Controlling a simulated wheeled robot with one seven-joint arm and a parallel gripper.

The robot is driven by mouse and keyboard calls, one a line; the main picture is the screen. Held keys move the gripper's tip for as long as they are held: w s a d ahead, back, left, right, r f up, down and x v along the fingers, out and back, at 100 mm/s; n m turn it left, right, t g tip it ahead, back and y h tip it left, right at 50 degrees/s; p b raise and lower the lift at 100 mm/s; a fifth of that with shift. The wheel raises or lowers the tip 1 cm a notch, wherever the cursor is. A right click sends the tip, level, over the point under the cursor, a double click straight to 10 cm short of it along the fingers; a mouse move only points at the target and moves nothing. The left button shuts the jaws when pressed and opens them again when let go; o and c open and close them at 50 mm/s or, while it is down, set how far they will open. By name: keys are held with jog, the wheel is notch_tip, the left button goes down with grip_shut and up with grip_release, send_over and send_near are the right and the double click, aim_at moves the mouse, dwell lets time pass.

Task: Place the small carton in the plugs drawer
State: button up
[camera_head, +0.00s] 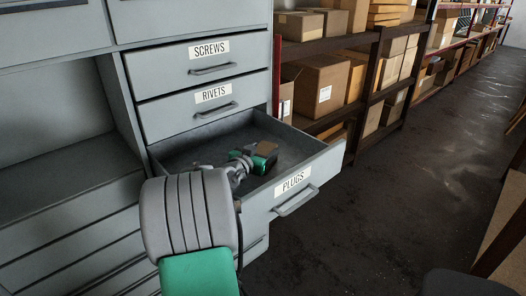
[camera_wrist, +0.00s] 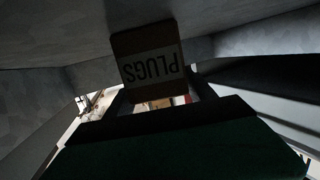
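The small carton (camera_wrist: 148,45) is brown with a white label reading PLUGS, upside down in the wrist view. In the head view the carton (camera_head: 268,147) shows as a small brown patch at the end of my green gripper (camera_head: 261,162). Both are inside the open plugs drawer (camera_head: 312,172), low between its walls. In the wrist view dark fingers of my gripper (camera_wrist: 160,98) lie close to either side of the carton. I cannot tell whether they press on it, nor whether the carton rests on the drawer floor.
The rivets drawer (camera_head: 211,102) and the screws drawer (camera_head: 208,63) are shut above the open one. A rack with cardboard boxes (camera_head: 322,86) stands to the right of the cabinet. The floor (camera_head: 420,165) beyond is clear.

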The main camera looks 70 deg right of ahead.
jog(key=shift+o, duration=1.3)
jog(key=shift+r, duration=0.1)
jog(key=shift+w+a+r, duration=0.1)
jog(key=shift+a, duration=0.15)
jog(key=v, duration=1.1)
jog(key=shift+a+r, duration=0.15)
jog(key=shift+a, duration=0.1)
jog(key=shift+r, duration=0.1)
